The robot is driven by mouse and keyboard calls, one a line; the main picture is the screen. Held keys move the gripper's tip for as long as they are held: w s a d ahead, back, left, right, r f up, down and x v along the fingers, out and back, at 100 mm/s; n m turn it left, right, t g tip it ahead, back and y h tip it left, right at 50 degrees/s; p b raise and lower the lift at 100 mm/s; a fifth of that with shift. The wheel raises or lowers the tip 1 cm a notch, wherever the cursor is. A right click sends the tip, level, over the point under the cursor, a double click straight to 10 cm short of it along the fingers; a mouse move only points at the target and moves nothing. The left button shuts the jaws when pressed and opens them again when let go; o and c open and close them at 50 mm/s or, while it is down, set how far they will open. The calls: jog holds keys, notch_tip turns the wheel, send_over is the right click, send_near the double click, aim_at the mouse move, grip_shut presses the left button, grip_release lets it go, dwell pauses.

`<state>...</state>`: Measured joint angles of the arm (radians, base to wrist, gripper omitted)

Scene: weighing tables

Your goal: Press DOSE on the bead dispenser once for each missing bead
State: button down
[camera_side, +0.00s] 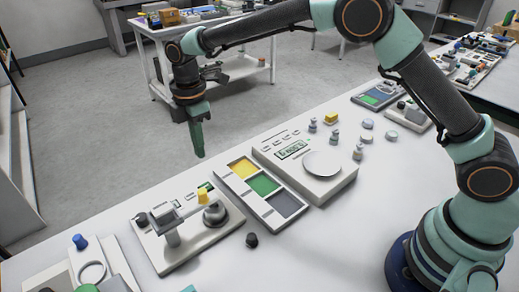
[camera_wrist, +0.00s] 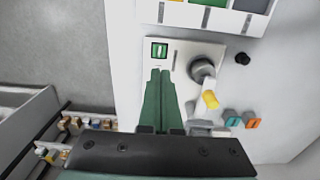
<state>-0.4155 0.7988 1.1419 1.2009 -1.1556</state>
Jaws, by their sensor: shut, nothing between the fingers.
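My gripper (camera_side: 198,153) is shut and empty, pointing down in the air at the table's far edge in the side view. In the wrist view its green fingers (camera_wrist: 160,73) lie together over a white panel with a small green display. That panel belongs to a white device (camera_side: 180,250) with a grey round knob (camera_side: 214,214) and a yellow part (camera_side: 202,196); the knob (camera_wrist: 202,70) and yellow part (camera_wrist: 210,99) also show in the wrist view. It may be the bead dispenser; no DOSE lettering is readable. The fingers touch nothing that I can see.
A tray (camera_side: 243,200) with yellow, green and grey compartments stands beside the device. Right of it is a scale (camera_side: 319,190) with a round pan and a lit display. A small black knob (camera_side: 252,240) stands in front of the tray.

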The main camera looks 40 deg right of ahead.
aim_at(207, 187)
notch_tip(207, 187, down, 10)
dwell(0.4)
jog(key=shift+s+f, duration=0.15)
jog(key=shift+f, duration=0.9)
jog(key=shift+r, duration=0.1)
notch_tip(207, 187, up, 15)
jog(key=shift+w, duration=0.35)
jog(key=shift+r, duration=0.1)
dwell(2.3)
